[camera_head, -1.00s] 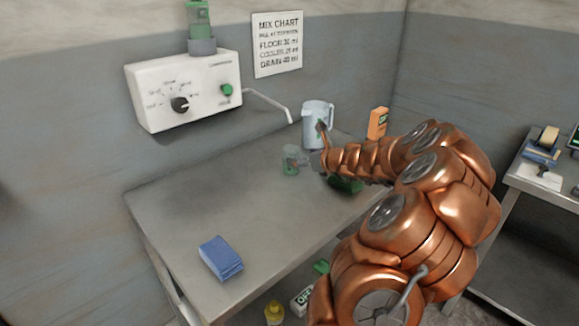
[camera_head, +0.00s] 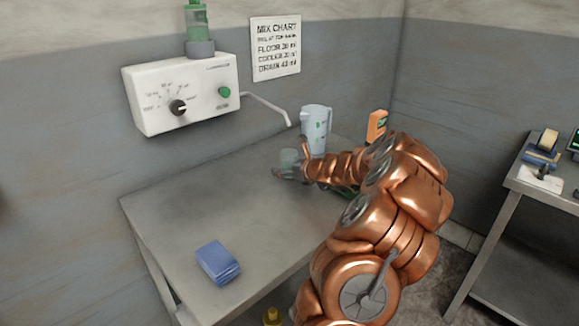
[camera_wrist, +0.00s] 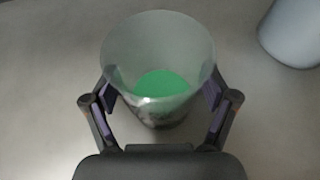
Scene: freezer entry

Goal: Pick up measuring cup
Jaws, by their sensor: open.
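The measuring cup (camera_head: 289,157) is a small clear cup standing upright on the steel table (camera_head: 190,215), towards its back right. In the wrist view the cup (camera_wrist: 158,60) is seen from above, with green at its bottom. My gripper (camera_wrist: 164,98) is open, with one finger on each side of the cup. Whether the fingers touch its wall I cannot tell. In the head view my gripper (camera_head: 285,172) is small and partly blends with the cup's base.
A pale pitcher (camera_head: 315,130) stands close behind and right of the cup. A wall dispenser (camera_head: 185,95) with a spout is above. The table's left and middle are clear.

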